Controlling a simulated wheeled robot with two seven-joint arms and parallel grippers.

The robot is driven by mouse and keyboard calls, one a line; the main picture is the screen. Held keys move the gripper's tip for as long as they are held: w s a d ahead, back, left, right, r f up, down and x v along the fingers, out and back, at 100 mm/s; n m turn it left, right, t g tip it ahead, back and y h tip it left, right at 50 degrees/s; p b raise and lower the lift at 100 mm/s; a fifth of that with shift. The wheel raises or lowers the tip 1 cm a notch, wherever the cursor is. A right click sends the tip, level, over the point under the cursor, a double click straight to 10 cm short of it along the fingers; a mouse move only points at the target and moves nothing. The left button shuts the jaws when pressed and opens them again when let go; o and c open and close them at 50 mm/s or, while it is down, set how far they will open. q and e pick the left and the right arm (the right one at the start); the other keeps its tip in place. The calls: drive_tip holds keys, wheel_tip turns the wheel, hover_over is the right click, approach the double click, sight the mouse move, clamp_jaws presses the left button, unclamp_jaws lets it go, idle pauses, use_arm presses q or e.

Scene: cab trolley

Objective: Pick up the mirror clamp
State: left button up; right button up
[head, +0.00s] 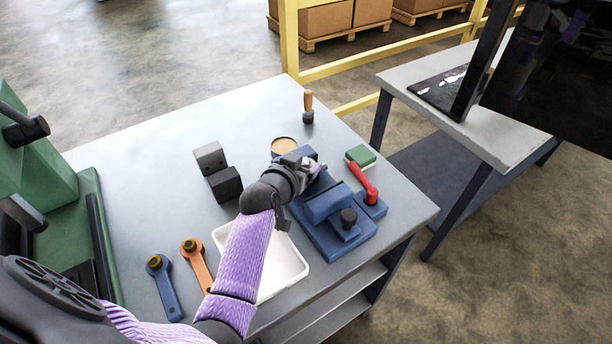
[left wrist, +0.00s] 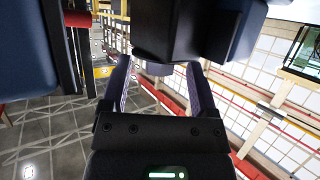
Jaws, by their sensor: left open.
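My left gripper (head: 318,170) reaches over the blue vise-like fixture (head: 328,238) at the table's right side; its arm covers part of the fixture. In the left wrist view its two purple fingers (left wrist: 157,88) are apart. A dark block (left wrist: 185,35) fills the top centre, beyond or between the fingertips; contact cannot be told. No part is clearly recognisable as the mirror clamp; this dark block may be it. Two separate grey blocks (head: 211,158) lie left of the gripper. My right gripper is not in view.
A red handle (head: 363,182) and a green-topped block (head: 361,155) stand right of the gripper. A white tray (head: 297,277) lies under my forearm. Blue (head: 165,288) and orange (head: 196,264) wrenches lie in front. An orange-handled tool (head: 308,106) stands at the back. The table's back left is clear.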

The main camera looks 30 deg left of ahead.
use_arm(q)
clamp_jaws()
drive_tip(key=shift+r, duration=0.1)
idle(1.2)
